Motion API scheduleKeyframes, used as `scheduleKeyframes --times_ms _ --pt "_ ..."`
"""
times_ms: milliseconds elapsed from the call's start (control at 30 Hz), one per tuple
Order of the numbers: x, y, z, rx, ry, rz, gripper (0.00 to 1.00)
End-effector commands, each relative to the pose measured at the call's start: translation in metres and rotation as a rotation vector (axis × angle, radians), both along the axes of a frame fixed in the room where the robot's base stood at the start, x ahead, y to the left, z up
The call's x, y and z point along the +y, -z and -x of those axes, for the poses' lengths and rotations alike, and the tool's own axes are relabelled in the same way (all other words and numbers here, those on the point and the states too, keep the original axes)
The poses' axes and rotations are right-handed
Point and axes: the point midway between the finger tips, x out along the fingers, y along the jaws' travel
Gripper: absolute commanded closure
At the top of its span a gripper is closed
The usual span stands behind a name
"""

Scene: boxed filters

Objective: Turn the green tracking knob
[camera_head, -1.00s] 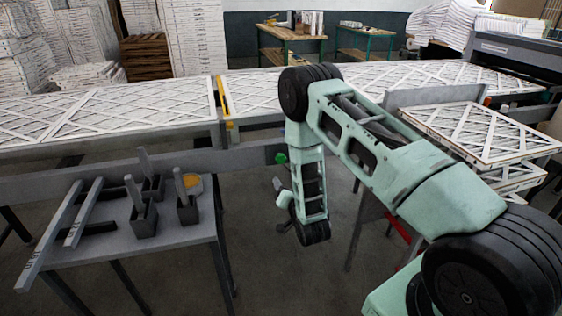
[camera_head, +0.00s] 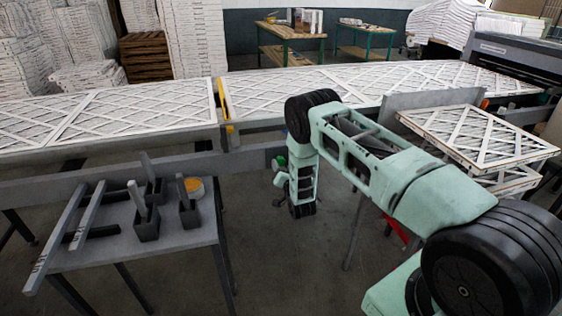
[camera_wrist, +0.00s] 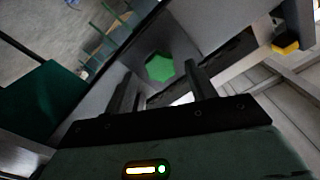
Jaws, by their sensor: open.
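The green knob (camera_wrist: 159,67) shows in the wrist view as a six-sided green shape on a grey metal surface, just beyond my fingertips. In the head view a small part of the knob (camera_head: 281,161) shows on the frame below the conveyor, partly hidden by my arm. My gripper (camera_wrist: 158,82) is open and empty. Its two dark fingers stand apart, with the knob seen between and a little beyond them. I cannot tell whether they touch it. In the head view my gripper is mostly hidden behind my wrist.
A grey side table (camera_head: 190,237) with holders and bars stands at the left. The conveyor carries flat white filters (camera_head: 340,85). Stacked filters (camera_head: 480,137) stand to the right of my arm. Open floor lies below my wrist.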

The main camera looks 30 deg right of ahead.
Motion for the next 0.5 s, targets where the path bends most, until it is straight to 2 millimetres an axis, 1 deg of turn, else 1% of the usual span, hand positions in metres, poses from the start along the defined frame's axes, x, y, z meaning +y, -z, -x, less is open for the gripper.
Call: scheduleKeyframes --times_ms 33,200,333,500 --pt "-0.002 -0.001 -0.008 -0.001 0.000 0.000 0.44" --pt "-0.007 -0.001 -0.025 -0.001 0.000 0.000 0.44" --pt "-0.009 0.000 -0.031 0.001 0.000 0.000 0.44" --pt "-0.009 0.001 -0.032 0.001 0.000 0.000 0.44"
